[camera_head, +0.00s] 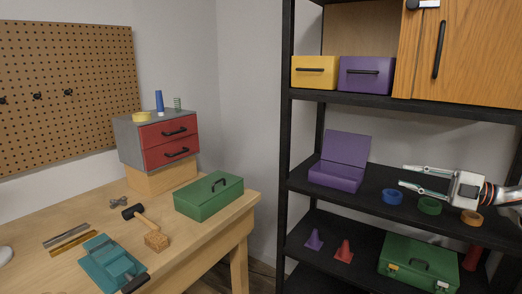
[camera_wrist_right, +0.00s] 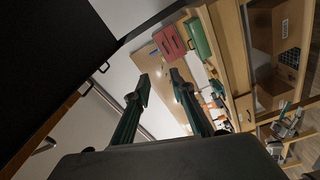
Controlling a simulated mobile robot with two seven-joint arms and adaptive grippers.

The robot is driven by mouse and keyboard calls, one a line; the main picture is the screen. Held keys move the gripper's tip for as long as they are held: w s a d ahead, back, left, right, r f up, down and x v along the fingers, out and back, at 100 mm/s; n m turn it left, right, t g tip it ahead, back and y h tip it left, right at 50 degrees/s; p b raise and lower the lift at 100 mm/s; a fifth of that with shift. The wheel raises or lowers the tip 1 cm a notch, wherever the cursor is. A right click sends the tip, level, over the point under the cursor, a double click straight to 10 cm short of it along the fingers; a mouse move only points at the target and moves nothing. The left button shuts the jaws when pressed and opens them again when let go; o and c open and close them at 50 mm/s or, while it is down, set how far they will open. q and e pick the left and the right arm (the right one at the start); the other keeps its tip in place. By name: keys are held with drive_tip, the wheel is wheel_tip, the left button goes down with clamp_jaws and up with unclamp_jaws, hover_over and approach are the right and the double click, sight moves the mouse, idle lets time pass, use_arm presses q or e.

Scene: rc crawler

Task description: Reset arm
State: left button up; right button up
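My right gripper (camera_head: 403,176) is at the right of the head view, in front of the middle shelf. Its two fingers are spread apart and point left, with nothing between them. In the right wrist view the same gripper (camera_wrist_right: 160,80) shows both fingers apart and empty. The right arm's white wrist runs off the right edge. My left gripper does not show; a small white shape at the left edge of the head view cannot be made out.
The black shelf unit (camera_head: 299,178) holds an open purple box (camera_head: 337,177), tape rolls (camera_head: 430,205), small cones (camera_head: 344,252) and a green toolbox (camera_head: 420,262). The workbench (camera_head: 100,215) at left carries a green box (camera_head: 208,197), a mallet (camera_head: 155,240), a vise (camera_head: 113,264) and a red-drawer cabinet (camera_head: 128,143).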

drive_tip(key=w+a+f+n+g+y, duration=0.1)
drive_tip(key=w+a+n+g+y, duration=0.15)
drive_tip(key=a, duration=1.35)
wheel_tip(320, 180, down, 16)
drive_tip(key=s+a+r+m+t+h, duration=0.1)
drive_tip(key=s+a+m+t+h, duration=0.1)
drive_tip(key=s+m+t, duration=0.3)
drive_tip(key=s+d+f+m+t+h, duration=0.1)
drive_tip(key=s+d+f+m+h, duration=0.1)
drive_tip(key=s+f+m+h, duration=0.65)
drive_tip(key=s+d+f+m+t, duration=0.2)
drive_tip(key=s+f, duration=0.3)
drive_tip(key=f, duration=0.9)
drive_tip(key=s+d+f+m+g+h, duration=0.25)
drive_tip(key=s+f, duration=0.35)
drive_tip(key=s, duration=0.6)
drive_tip(key=s+d+f+m+g+h, duration=0.1)
drive_tip(key=s+d+f+g+h, duration=0.3)
drive_tip(key=s, duration=0.7)
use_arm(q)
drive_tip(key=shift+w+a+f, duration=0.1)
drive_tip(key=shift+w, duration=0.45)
use_arm(e)
drive_tip(key=w+a+m+t+y, duration=0.1)
drive_tip(key=a+m, duration=0.4)
drive_tip(key=a, duration=1)
drive_tip(key=shift+m+t, duration=0.35)
drive_tip(key=shift+t, duration=0.35)
